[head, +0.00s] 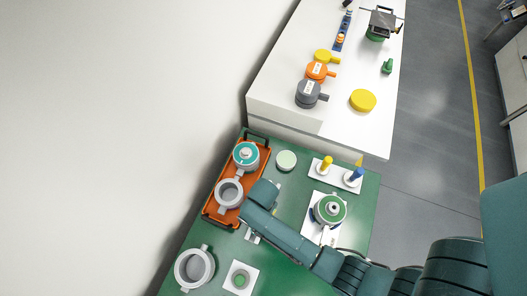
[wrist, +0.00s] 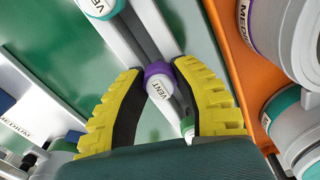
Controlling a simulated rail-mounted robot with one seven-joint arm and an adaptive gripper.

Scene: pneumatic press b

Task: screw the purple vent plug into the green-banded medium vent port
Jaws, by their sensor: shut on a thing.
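The purple vent plug (wrist: 158,70) shows in the wrist view, with a purple band and a white end marked VENT. My gripper (wrist: 160,72) has its yellow-padded fingers on either side of it and is shut on it. The plug overlaps a grey and white rack (wrist: 135,35); I cannot tell whether it is still seated there. In the head view my gripper (head: 252,210) is low beside the orange tray, and the plug is hidden. A green-ringed grey fitting (head: 330,208) stands on a white plate to the right; I cannot tell if it bears the medium vent port.
A teal-banded vent plug (wrist: 102,8) and a green-banded one (wrist: 187,127) are close to my fingers. The orange tray (head: 210,213) holds grey ring-shaped parts. A white block (head: 335,176) holds yellow and blue pegs. A white cabinet (head: 285,75) stands behind the green table.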

